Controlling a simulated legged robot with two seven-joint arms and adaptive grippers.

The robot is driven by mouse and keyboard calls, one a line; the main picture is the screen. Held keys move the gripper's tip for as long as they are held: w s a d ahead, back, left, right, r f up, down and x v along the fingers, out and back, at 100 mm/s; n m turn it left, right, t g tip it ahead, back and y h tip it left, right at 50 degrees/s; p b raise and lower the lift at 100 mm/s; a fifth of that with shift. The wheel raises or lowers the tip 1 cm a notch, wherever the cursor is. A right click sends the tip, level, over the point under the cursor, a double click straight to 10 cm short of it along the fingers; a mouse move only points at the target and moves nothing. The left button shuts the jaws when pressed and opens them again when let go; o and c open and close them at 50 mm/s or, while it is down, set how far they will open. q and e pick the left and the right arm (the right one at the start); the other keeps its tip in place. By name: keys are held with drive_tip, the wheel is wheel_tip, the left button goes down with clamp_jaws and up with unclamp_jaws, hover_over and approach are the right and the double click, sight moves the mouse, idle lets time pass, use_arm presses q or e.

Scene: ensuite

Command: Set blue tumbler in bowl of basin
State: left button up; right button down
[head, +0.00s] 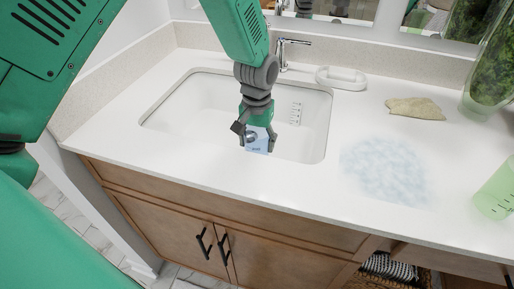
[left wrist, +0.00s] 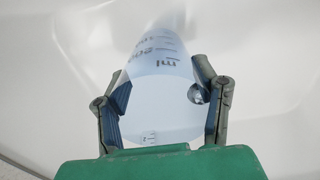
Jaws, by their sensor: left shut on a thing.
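The blue tumbler (head: 257,143) is between the fingers of my left gripper (head: 256,136), over the front part of the white basin (head: 180,112). In the left wrist view the tumbler (left wrist: 160,85) is pale, see-through blue with measuring marks, and the left gripper (left wrist: 163,100) has a finger on each side of it. White basin surface (left wrist: 270,50) lies behind it. I cannot tell whether the tumbler touches the basin. My right gripper is not in view.
A chrome faucet (head: 284,52) stands behind the basin. A white soap dish (head: 341,77), a beige cloth (head: 415,108) and a pale blue-white patch (head: 385,170) are on the counter to the right. A green tumbler (head: 496,192) and a glass vase (head: 490,85) stand at the right edge.

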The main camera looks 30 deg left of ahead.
use_arm(q)
wheel_tip(320, 180, down, 2)
drive_tip(key=shift+f, duration=0.1)
drive_tip(key=o, duration=1.2)
drive_tip(key=shift+c, duration=0.2)
wheel_tip(320, 180, up, 12)
drive_tip(key=p, duration=0.1)
drive_tip(key=shift+p, duration=0.4)
